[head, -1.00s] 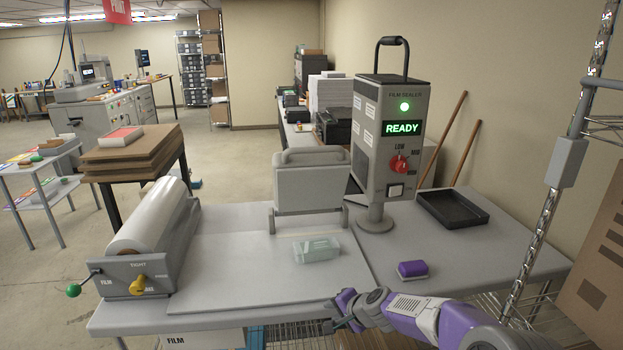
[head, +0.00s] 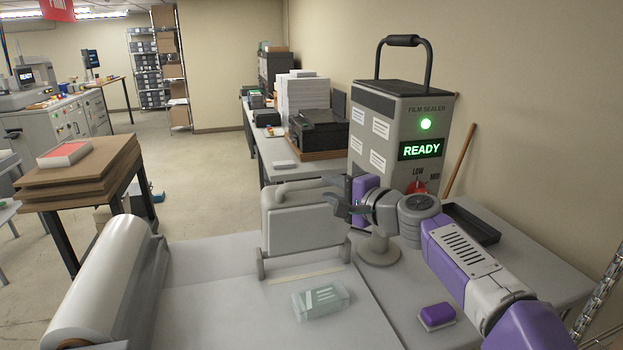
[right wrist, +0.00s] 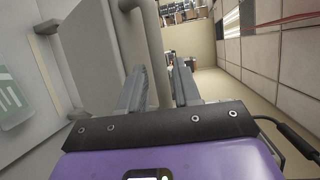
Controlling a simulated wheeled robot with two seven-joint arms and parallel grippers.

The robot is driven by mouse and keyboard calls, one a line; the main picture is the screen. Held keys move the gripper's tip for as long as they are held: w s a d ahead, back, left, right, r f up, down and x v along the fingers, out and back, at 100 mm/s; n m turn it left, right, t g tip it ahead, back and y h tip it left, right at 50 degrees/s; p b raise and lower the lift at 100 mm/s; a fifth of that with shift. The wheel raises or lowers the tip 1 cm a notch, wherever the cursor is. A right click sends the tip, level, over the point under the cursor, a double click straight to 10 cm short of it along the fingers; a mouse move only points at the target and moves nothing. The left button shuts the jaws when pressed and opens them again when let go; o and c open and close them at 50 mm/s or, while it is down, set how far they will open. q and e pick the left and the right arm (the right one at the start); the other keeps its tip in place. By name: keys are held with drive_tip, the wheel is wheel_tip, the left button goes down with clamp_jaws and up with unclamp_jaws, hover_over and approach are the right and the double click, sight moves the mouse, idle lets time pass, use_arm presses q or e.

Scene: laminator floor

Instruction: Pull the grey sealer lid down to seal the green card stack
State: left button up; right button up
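The grey sealer lid (head: 303,222) stands raised on its hinges at the back of the sealer bed, with a grey handle bar along its top. The green card stack (head: 322,298), pale and wrapped in clear film, lies flat on the bed in front of the lid; part of it shows in the right wrist view (right wrist: 14,98). My right gripper (head: 338,200) is at the lid's upper right, beside the handle's right end. In the right wrist view its fingers (right wrist: 160,88) are apart, with the handle bar close by them; I cannot tell whether they touch it. My left gripper is out of view.
The film sealer tower (head: 398,135) with a lit READY display stands close behind my right arm. A purple-topped block (head: 437,315) and a black tray (head: 472,223) are on the table at right. A white film roll (head: 105,285) is at left.

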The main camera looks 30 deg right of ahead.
sight(319, 186)
drive_tip(key=w, duration=0.3)
drive_tip(key=w+a+f+p, duration=0.1)
drive_tip(key=w, duration=0.1)
drive_tip(key=shift+w, duration=0.35)
clamp_jaws()
